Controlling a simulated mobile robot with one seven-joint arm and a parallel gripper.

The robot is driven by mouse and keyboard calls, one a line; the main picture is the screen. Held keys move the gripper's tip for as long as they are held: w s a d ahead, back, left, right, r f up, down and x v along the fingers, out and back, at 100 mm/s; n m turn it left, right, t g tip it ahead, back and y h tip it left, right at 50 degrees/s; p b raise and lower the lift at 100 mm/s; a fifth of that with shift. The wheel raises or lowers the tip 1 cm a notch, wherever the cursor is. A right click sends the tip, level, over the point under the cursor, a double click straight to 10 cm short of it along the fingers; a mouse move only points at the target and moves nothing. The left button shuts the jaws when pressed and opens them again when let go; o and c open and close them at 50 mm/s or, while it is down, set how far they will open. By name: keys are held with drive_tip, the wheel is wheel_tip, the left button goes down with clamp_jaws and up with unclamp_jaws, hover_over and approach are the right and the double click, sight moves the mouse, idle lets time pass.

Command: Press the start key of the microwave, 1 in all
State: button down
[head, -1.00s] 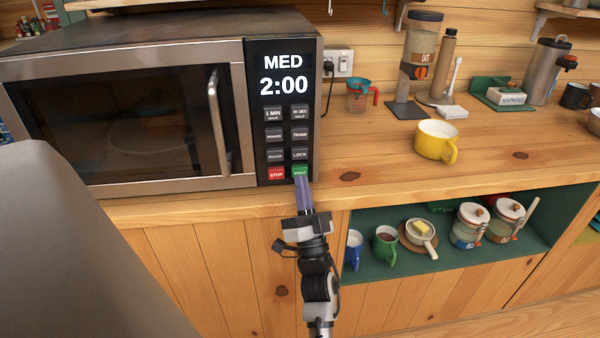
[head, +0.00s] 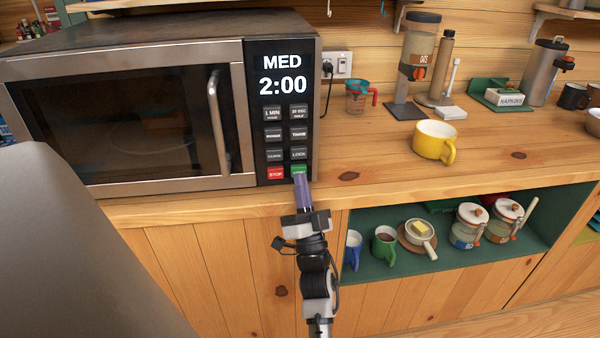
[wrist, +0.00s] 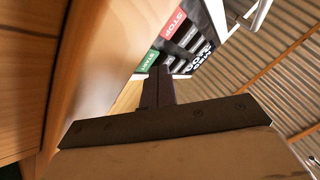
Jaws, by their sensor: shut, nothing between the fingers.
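The microwave (head: 135,120) stands on the wooden counter with its door shut. Its display (head: 283,75) reads MED 2:00. The green start key (head: 299,170) is at the bottom right of the keypad, beside the red stop key (head: 276,173). My gripper (head: 300,177) is shut and empty, its tips at the lower part of the start key and partly covering it. In the wrist view the fingers (wrist: 158,72) point at the green start key (wrist: 148,61). I cannot tell whether the tips touch it.
A yellow mug (head: 433,140) and a measuring cup (head: 360,97) stand on the counter (head: 390,170) to the right. A shelf below holds mugs and jars. The counter's front edge lies just beneath my fingers.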

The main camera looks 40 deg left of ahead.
drive_tip(key=shift+w+a+r, duration=0.25)
drive_tip(key=shift+w+r, duration=0.1)
drive_tip(key=shift+r, duration=0.1)
idle(0.6)
drive_tip(key=shift+s+f, duration=0.15)
drive_tip(key=shift+f, duration=0.05)
drive_tip(key=shift+s, duration=0.1)
drive_tip(key=shift+s+d+f+p, duration=0.2)
drive_tip(key=shift+s+d+p, duration=0.6)
drive_tip(key=shift+d, duration=0.1)
drive_tip(key=shift+s+d+f+p, duration=0.15)
drive_tip(key=shift+s+d+p, duration=0.5)
drive_tip(key=shift+d+p, duration=0.2)
